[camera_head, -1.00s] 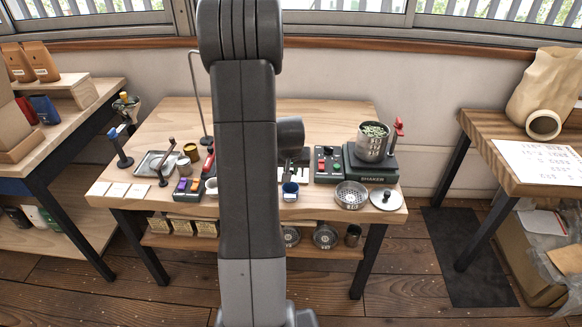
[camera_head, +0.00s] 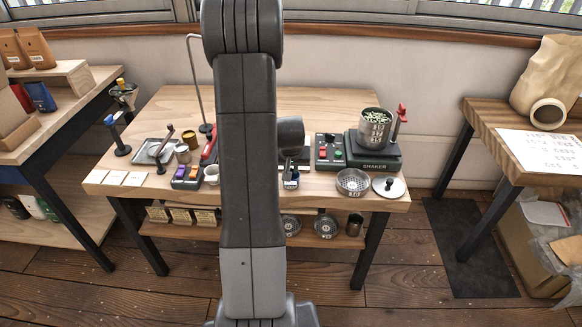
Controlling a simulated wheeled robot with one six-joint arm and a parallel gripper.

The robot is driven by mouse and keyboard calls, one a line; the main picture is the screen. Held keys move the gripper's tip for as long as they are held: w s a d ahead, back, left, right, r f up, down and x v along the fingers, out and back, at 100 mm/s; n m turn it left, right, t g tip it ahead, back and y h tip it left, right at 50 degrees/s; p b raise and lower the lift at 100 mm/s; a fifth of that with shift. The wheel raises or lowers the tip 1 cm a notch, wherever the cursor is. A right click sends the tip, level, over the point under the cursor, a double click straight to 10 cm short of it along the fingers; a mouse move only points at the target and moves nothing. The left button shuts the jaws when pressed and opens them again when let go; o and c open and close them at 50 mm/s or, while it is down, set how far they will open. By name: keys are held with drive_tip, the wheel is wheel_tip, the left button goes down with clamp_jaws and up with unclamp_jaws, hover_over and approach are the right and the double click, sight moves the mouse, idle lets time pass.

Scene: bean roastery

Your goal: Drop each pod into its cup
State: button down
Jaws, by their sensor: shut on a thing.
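My arm crosses the middle of the view and hides much of the workbench. My gripper (camera_head: 290,172) shows only in part, just right of the arm, low over the front of the bench. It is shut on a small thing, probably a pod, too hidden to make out. A blue-and-white cup (camera_head: 291,184) stands at the gripper, partly covered by dark parts; I cannot tell whether they touch. A white cup (camera_head: 211,176) stands just left of the arm. Beside it is a dark box with purple and pale pieces (camera_head: 186,174); I cannot tell whether these are pods.
A shaker (camera_head: 374,150) with a filled metal beaker (camera_head: 375,128) stands right on the bench (camera_head: 330,98), beside a red-and-green button box (camera_head: 329,152). A sieve (camera_head: 352,182) and lid (camera_head: 389,187) lie in front. A tall bent rod (camera_head: 192,85) rises at left.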

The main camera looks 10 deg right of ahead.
idle(0.4)
drive_tip(key=c, duration=1.3)
unclamp_jaws()
drive_tip(key=v, duration=1.3)
drive_tip(key=shift+s+r, duration=0.1)
drive_tip(key=shift+r, duration=0.25)
drive_tip(key=shift+f, duration=0.1)
drive_tip(key=x, duration=1.3)
drive_tip(key=shift+f, duration=0.3)
drive_tip(key=shift+r, duration=0.1)
